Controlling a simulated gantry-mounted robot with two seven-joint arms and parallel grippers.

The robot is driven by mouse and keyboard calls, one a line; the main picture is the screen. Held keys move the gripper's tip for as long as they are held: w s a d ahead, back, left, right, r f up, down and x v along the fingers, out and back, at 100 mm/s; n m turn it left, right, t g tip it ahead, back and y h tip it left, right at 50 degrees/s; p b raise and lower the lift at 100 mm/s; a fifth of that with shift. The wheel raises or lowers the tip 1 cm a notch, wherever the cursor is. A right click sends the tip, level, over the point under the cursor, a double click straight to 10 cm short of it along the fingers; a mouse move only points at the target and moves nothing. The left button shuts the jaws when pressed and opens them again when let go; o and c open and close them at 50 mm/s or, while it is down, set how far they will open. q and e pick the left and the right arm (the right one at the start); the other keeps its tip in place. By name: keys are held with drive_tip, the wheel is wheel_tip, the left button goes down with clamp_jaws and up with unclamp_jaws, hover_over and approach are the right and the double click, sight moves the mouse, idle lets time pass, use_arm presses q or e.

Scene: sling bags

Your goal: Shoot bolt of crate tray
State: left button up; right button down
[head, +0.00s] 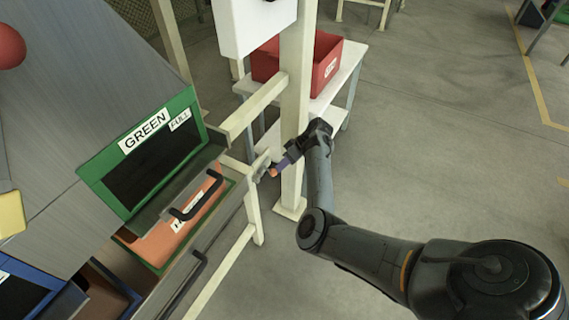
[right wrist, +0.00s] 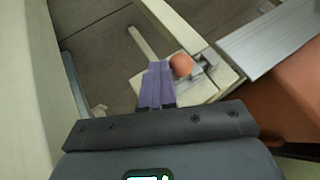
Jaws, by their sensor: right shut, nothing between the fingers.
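The bolt (right wrist: 201,62) is a small metal latch with an orange-brown round knob (right wrist: 180,65), mounted on the cream frame beside the tray. In the head view the knob (head: 273,172) shows at the tip of my right gripper (head: 284,164). My right gripper has purple fingers (right wrist: 157,85), shut with nothing between them, and they are right beside the knob; I cannot tell whether they touch it. The crate tray (head: 180,222) is a grey drawer with a black handle, holding an orange, labelled crate. My left gripper is not in view.
A cream post (head: 293,110) stands close to my right gripper. A red bin (head: 318,68) sits on a white table behind it. A green-framed panel (head: 147,155) marked GREEN FULL is above the tray. A second black handle (head: 186,283) is below. The floor at right is clear.

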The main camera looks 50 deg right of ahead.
drive_tip(key=shift+f, duration=0.1)
drive_tip(key=s+d+r+p, duration=0.3)
drive_tip(key=s+d+r, duration=0.1)
drive_tip(key=d+r, duration=0.3)
drive_tip(key=shift+s+d, duration=0.25)
drive_tip(key=shift+d, duration=0.65)
